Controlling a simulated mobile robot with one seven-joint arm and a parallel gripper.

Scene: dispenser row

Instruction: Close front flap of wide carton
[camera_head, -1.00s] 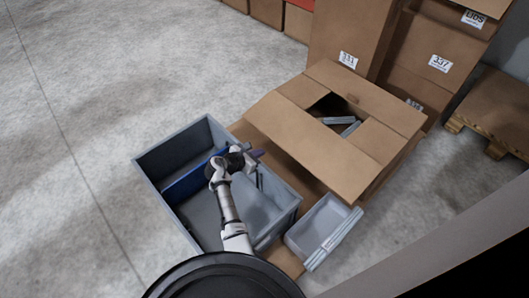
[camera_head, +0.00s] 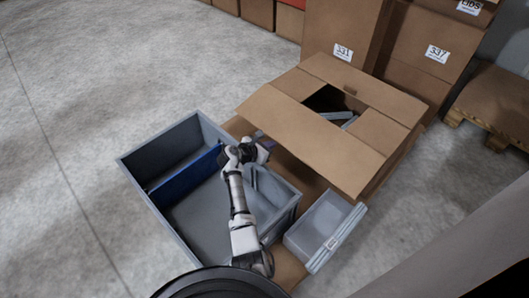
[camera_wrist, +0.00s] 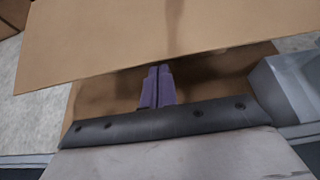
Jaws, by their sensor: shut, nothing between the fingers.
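The wide carton (camera_head: 378,132) is brown cardboard and stands open beyond the grey tote. Its front flap (camera_head: 308,143) leans outward toward me, with its free edge lowest. The short side flaps lie inward, around a dark opening with grey items inside. My gripper (camera_head: 266,147) is shut and empty, by the flap's left part near its lower edge. In the wrist view the purple fingers (camera_wrist: 157,86) point at the front flap (camera_wrist: 160,35), which spans the top of the picture. The fingertips are close to its lower edge; I cannot tell whether they touch it.
A grey tote (camera_head: 140,185) with a blue divider (camera_head: 188,174) lies under my arm. A small grey bin (camera_head: 318,225) stands right of it, below the flap. Tall cartons (camera_head: 345,30) stand behind. A wooden pallet (camera_head: 495,137) is at right. The floor at left is clear.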

